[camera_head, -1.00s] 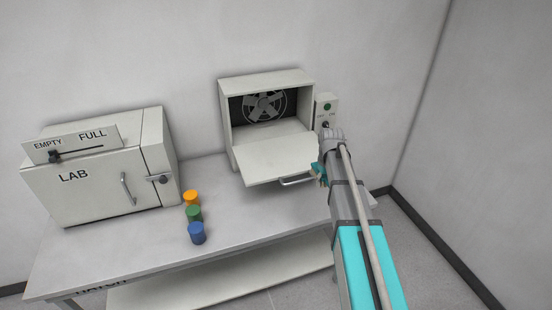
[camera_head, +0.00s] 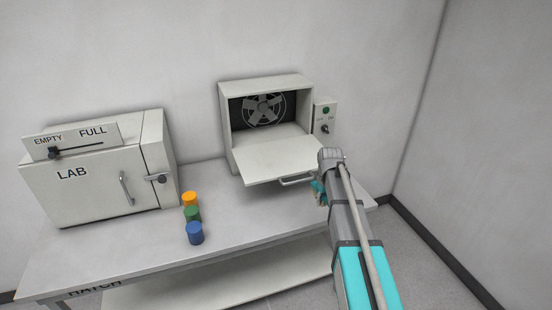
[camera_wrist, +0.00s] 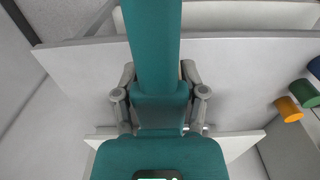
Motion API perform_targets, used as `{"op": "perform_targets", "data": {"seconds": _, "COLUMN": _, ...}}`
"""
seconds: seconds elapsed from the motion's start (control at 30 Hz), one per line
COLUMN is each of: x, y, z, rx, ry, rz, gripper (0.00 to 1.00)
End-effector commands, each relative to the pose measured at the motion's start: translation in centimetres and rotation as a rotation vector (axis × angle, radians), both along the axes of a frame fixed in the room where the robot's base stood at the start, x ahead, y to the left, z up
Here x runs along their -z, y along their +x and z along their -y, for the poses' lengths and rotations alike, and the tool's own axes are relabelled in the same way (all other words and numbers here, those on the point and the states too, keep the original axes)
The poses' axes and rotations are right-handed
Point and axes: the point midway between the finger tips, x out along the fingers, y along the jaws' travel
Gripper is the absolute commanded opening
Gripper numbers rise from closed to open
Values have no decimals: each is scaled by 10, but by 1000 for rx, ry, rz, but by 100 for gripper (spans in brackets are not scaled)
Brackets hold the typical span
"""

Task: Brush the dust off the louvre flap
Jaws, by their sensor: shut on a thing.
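The louvre flap (camera_head: 270,160) is a pale panel hanging open, nearly level, from the front of a box with a fan (camera_head: 265,108) inside. A handle (camera_head: 297,181) runs along its front edge. I cannot make out dust on it. My gripper (camera_head: 318,192), teal and grey, is just right of and below the flap's front right corner, apart from it in the head view.
A switch box (camera_head: 325,120) with a green button and a knob is on the wall right of the fan box. A LAB cabinet (camera_head: 80,190) with an EMPTY/FULL slider stands left. Orange (camera_head: 190,199), green (camera_head: 193,214) and blue (camera_head: 195,233) cylinders stand on the bench (camera_head: 240,220).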

Motion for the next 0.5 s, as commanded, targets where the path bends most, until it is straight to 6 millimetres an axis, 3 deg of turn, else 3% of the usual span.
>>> {"op": "perform_targets", "data": {"seconds": 0.03, "x": 15, "y": 0, "z": 0, "rx": 0, "ry": 0, "rz": 0, "gripper": 2}}
{"op": "perform_targets", "data": {"seconds": 0.2, "x": 37, "y": 0, "z": 0, "rx": 0, "ry": 0, "rz": 0, "gripper": 2}}
{"op": "perform_targets", "data": {"seconds": 0.5, "x": 50, "y": 0, "z": 0, "rx": 0, "ry": 0, "rz": 0, "gripper": 2}}
